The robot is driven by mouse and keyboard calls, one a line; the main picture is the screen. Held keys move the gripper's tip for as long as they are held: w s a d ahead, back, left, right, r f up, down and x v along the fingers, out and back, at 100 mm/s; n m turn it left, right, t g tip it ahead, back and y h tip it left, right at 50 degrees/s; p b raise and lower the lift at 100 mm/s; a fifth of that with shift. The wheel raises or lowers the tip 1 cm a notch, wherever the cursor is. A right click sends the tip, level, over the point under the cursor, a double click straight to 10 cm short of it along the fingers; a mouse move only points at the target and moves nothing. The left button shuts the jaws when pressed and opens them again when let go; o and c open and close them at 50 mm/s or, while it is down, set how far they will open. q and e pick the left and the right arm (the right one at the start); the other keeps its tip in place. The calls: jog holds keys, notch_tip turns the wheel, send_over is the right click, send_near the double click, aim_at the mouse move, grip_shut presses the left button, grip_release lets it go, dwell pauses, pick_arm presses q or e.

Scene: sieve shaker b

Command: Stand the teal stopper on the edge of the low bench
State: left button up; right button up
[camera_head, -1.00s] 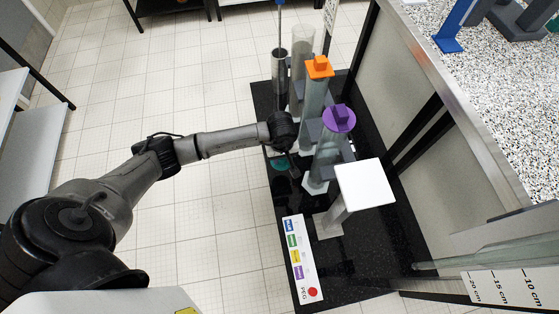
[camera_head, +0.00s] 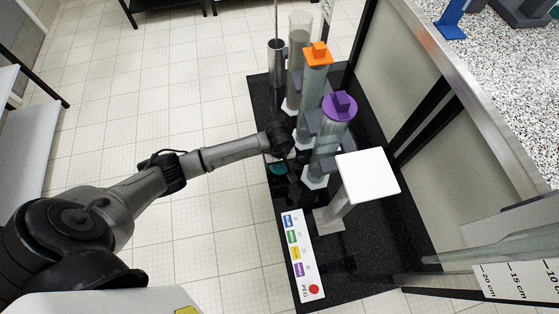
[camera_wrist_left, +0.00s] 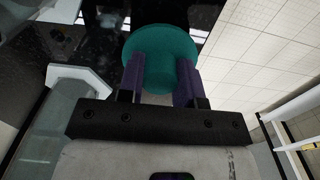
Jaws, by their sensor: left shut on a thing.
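The teal stopper is a round, wide-topped piece. In the left wrist view (camera_wrist_left: 158,52) it sits between the two purple-grey fingers of my left gripper (camera_wrist_left: 160,80), which is shut on it. In the head view the stopper (camera_head: 277,168) shows only partly below my left wrist, over the left edge of the low bench. The low bench (camera_head: 345,270) has a black, shiny top. Whether the stopper touches the top or hangs just above it, I cannot tell. My right gripper is not in view.
Right of my gripper stand a glass column with a purple stopper (camera_head: 339,104), one with an orange stopper (camera_head: 317,54), and a white square plate (camera_head: 368,175) on a stand. A label card (camera_head: 298,255) lies along the bench's left edge nearer me. A metal cylinder (camera_head: 276,62) stands farther back.

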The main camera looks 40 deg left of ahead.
pick_arm(q)
jog(key=shift+f, duration=0.15)
jog(key=o, duration=0.9)
jog(key=shift+o, duration=0.2)
jog(key=shift+r, duration=0.4)
notch_tip(320, 180, up, 10)
jog(key=p, duration=0.3)
jog(key=shift+f+p, duration=0.15)
jog(key=shift+p, duration=0.2)
jog(key=shift+r, duration=0.95)
